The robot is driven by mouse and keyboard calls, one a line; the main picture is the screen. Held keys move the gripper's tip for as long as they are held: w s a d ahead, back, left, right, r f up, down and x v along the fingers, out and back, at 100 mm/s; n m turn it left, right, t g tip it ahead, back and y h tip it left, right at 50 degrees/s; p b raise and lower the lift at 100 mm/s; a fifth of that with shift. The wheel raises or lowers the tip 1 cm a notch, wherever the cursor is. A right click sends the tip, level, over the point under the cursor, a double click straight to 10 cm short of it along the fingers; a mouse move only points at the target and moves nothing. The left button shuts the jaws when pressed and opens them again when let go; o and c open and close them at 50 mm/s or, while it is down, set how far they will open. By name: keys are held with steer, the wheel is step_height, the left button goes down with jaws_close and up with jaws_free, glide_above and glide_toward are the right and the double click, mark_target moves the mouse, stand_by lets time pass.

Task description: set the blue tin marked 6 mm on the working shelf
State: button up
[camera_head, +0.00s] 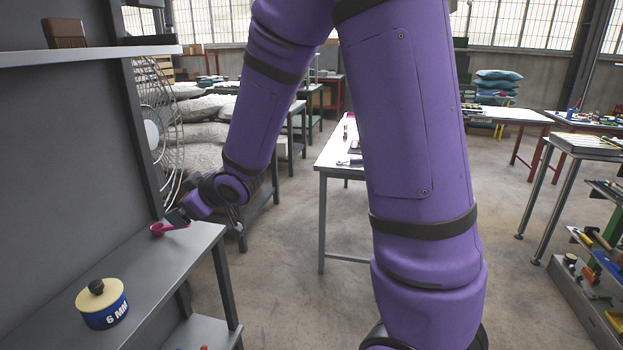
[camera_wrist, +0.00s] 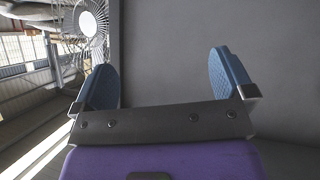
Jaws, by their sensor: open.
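The blue tin (camera_head: 102,304) has a cream lid with a dark knob and "6 MM" in white on its side. It stands upright on the grey waist-high shelf (camera_head: 150,275) at the left of the head view. My gripper (camera_head: 178,218) is beyond the tin, near the shelf's far end, well apart from it. The tin does not show in the wrist view. I cannot tell which shelf is the working shelf.
A magenta object (camera_head: 158,230) lies by my gripper at the shelf's far end. An upper shelf (camera_head: 100,54) holds a brown item (camera_head: 64,32). A wire fan (camera_head: 155,115) stands behind the rack. The shelf between tin and gripper is clear.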

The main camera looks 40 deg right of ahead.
steer(key=s+d+r+m+g+h, duration=0.2)
steer(key=s+d+r+m+h, duration=0.4)
steer(key=s+r, duration=0.55)
steer(key=s+d+r+m+g+y, duration=0.1)
steer(key=s+g, duration=0.3)
steer(key=s, duration=1.5)
steer(key=shift+s+d+r+y, duration=0.3)
steer(key=shift+s+r+y, duration=0.1)
steer(key=shift+r, duration=0.15)
